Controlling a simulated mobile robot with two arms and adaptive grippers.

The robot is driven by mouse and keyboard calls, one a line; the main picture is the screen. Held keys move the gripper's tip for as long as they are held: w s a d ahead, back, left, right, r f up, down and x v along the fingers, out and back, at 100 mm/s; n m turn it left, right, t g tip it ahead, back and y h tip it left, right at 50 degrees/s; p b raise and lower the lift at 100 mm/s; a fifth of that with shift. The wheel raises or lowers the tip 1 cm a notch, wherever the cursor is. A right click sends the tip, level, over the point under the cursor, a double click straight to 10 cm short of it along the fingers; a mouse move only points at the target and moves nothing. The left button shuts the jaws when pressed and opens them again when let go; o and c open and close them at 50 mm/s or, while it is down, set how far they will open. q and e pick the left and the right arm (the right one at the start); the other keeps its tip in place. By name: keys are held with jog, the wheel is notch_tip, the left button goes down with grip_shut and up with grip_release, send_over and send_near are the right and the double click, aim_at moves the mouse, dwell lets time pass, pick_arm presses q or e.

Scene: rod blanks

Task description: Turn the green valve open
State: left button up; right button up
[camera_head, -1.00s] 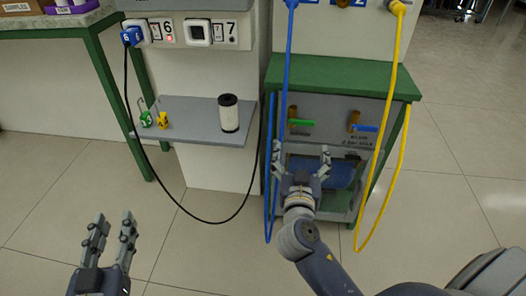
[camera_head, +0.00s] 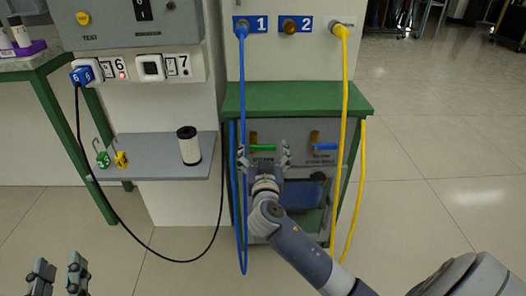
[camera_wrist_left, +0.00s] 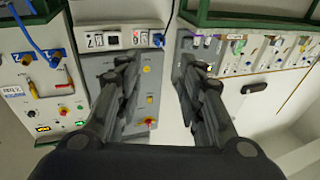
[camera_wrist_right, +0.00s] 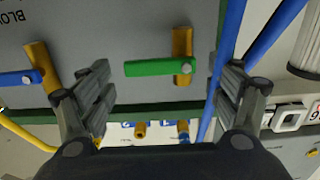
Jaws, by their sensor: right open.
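The green valve (camera_head: 262,147) is on the grey panel of the green-framed bench, its lever lying level and pointing right in the head view. In the right wrist view the green lever (camera_wrist_right: 158,68) lies crosswise to its brass pipe (camera_wrist_right: 182,45). My right gripper (camera_head: 264,153) is in front of the valve with its fingers apart, one on each side of the lever. No contact shows. My left gripper (camera_head: 58,272) is empty, low at the left, with its fingers apart, far from the valve.
A blue valve (camera_head: 325,146) sits right of the green one. A blue hose (camera_head: 241,120) hangs close to my right gripper's left finger, and a yellow hose (camera_head: 343,120) hangs further right. A grey shelf (camera_head: 150,146) with a white roll (camera_head: 189,146) is at the left.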

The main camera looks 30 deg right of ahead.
jog(key=c, duration=1.1)
jog(key=shift+o, duration=0.2)
